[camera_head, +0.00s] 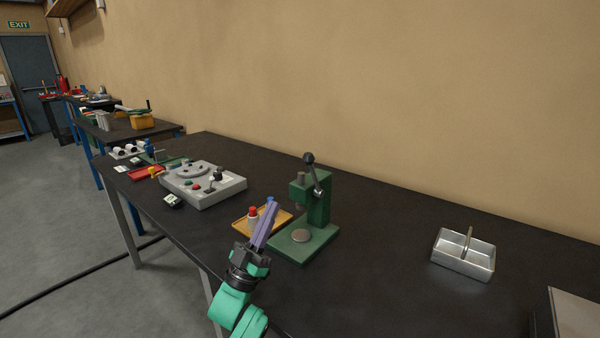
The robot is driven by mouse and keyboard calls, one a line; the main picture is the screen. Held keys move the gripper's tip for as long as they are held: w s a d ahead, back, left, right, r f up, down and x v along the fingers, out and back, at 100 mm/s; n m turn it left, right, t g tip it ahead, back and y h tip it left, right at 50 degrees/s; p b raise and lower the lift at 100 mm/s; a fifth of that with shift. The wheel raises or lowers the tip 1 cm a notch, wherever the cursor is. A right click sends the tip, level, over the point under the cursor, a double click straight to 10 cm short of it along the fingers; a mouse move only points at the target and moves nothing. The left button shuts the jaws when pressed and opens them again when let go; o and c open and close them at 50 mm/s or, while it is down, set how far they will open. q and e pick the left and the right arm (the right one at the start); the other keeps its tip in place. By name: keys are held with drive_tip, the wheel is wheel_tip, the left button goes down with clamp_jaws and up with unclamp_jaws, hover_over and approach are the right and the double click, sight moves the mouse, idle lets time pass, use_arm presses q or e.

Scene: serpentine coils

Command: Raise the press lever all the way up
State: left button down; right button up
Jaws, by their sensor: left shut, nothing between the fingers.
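The green press (317,205) stands upright on the black table, with a flat green base (305,247) and a round pale plate on it. Its lever (314,174) is a thin metal arm with a black ball knob (309,158) at the end. The lever points up from its pivot on the press's right side, tilted a little to the left, with the knob above the press head. My left gripper (272,208) has purple fingers, shut and empty. It shows in front and to the left of the press, apart from the lever. My right gripper is out of view.
A wooden tray (283,218) with small red and blue-topped pieces lies left of the press, partly behind my gripper. A grey control box (233,185) stands farther left. A metal divided tray (461,268) is at right. The table between press and metal tray is clear.

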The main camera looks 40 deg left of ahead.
sight(305, 158)
use_arm(q)
drive_tip(key=w+r+p, duration=0.1)
drive_tip(key=w+r, duration=0.1)
drive_tip(key=w, duration=0.1)
drive_tip(key=w+r+p, duration=0.1)
drive_tip(key=w+r, duration=0.1)
drive_tip(key=w, duration=0.1)
drive_tip(key=w+r+p, duration=0.1)
drive_tip(key=w+r, duration=0.1)
drive_tip(key=w, duration=0.1)
drive_tip(key=shift+w+a+r+p, duration=0.1)
drive_tip(key=shift+w+r+p, duration=0.15)
drive_tip(key=shift+p, duration=0.15)
drive_tip(key=shift+s, duration=0.1)
drive_tip(key=w+r+g+p, duration=0.1)
drive_tip(key=p, duration=0.2)
drive_tip(key=shift+r+p, duration=0.35)
drive_tip(key=shift+f, duration=0.3)
